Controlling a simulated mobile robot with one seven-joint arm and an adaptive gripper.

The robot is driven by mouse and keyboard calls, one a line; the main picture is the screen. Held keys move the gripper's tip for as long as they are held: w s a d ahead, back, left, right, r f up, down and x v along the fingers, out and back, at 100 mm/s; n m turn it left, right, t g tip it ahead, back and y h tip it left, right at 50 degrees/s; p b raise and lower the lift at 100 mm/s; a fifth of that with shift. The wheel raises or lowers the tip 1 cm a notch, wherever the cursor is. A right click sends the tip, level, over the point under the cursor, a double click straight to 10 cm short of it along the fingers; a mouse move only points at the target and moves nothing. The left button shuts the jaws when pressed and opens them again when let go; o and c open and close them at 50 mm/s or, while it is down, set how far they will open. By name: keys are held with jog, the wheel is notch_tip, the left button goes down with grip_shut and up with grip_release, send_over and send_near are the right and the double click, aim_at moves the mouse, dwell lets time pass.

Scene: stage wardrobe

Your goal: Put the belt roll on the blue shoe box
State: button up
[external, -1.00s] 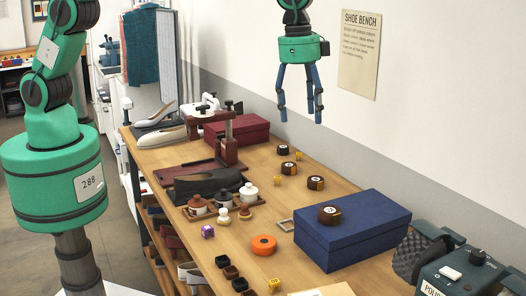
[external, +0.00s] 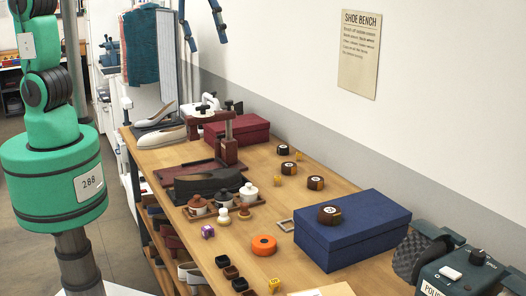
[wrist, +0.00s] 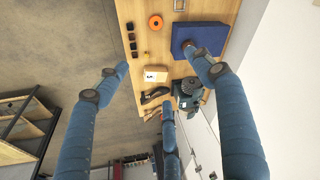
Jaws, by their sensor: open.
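A brown roll with a tan side and a pale centre, which looks like a belt roll (external: 329,214), rests on top of the closed blue shoe box (external: 352,240). Nothing holds it. In the wrist view the roll (wrist: 188,46) sits on the blue box (wrist: 212,32), partly behind a finger. My gripper (external: 206,32) is open and empty, high above the bench at the top edge of the external view, well away from the box. Its blue fingers are spread in the wrist view (wrist: 155,70). Similar rolls (external: 288,168) stand on the bench behind the box.
An orange ring (external: 263,245) and small dark cups (external: 231,272) lie before the box. A green machine (external: 462,275) stands at its right. A dark red box (external: 238,130), shoes (external: 160,135) and a clamp stand occupy the bench's far end.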

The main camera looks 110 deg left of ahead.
jog(key=s+d+f+n+t, duration=0.1)
jog(key=s+t, duration=0.1)
jog(key=s, duration=2.6)
jog(key=shift+d+f, duration=0.15)
jog(key=shift+d, duration=0.15)
notch_tip(320, 180, down, 14)
jog(key=b, duration=1.4)
